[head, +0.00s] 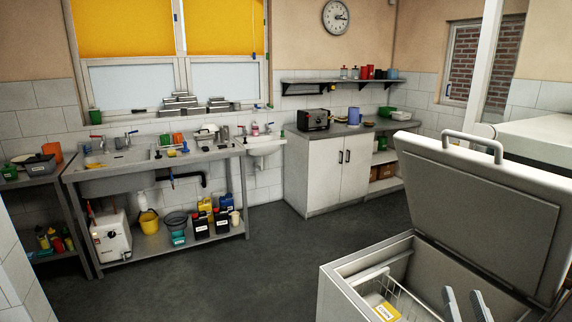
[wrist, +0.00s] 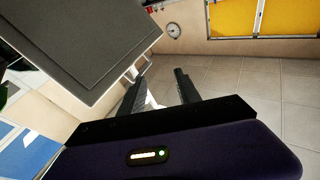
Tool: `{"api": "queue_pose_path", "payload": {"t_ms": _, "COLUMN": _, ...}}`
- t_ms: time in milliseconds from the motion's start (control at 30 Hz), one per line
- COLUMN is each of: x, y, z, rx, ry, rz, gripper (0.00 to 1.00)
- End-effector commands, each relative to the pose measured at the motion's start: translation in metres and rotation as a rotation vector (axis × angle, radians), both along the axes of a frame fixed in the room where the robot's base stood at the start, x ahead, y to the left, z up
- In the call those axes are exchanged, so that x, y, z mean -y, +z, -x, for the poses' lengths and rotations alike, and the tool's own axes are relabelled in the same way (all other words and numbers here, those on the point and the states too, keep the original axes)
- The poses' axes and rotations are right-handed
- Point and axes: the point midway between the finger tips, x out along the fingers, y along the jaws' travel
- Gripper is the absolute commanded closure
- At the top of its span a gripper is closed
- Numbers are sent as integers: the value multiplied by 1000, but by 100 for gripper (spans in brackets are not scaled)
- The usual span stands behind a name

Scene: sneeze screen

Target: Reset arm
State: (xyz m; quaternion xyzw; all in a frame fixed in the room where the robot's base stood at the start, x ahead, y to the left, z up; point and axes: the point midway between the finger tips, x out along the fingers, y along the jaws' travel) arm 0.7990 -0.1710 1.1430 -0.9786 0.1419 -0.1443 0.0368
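My gripper (head: 465,299) shows at the bottom right of the head view, as two grey fingertips standing apart in front of the open chest freezer (head: 345,288). In the wrist view my gripper (wrist: 159,80) has its two dark fingers spread with a gap between them. No held object is visible between the fingertips; a small pale shape shows low between the fingers, and I cannot tell what it is. The rest of my arm is out of the head view.
The freezer's raised lid (head: 485,215) rises close to my gripper; it seems to fill the wrist view's upper left (wrist: 75,45). A wire basket (head: 405,300) with a yellow label (head: 387,311) sits inside. The floor (head: 240,280) left of the freezer is clear.

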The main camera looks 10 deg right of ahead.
Motion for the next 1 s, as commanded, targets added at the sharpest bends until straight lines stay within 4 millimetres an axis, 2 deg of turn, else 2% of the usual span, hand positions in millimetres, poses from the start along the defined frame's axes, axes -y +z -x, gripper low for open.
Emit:
{"api": "queue_pose_path", "payload": {"t_ms": 33, "x": -14, "y": -13, "z": 18, "rx": -24, "ry": 17, "rz": 22, "gripper": 61}}
{"api": "queue_pose_path", "payload": {"t_ms": 200, "x": -56, "y": -40, "z": 75, "rx": -80, "ry": 67, "rz": 90, "gripper": 61}}
{"api": "queue_pose_path", "payload": {"t_ms": 500, "x": -116, "y": -68, "z": 176, "rx": -196, "ry": 162, "rz": 135, "gripper": 61}}
{"api": "queue_pose_path", "payload": {"t_ms": 800, "x": -157, "y": -93, "z": 271, "rx": -384, "ry": 251, "rz": 76, "gripper": 61}}
{"api": "queue_pose_path", "payload": {"t_ms": 1000, "x": -169, "y": -115, "z": 317, "rx": -516, "ry": 285, "rz": 40, "gripper": 61}}
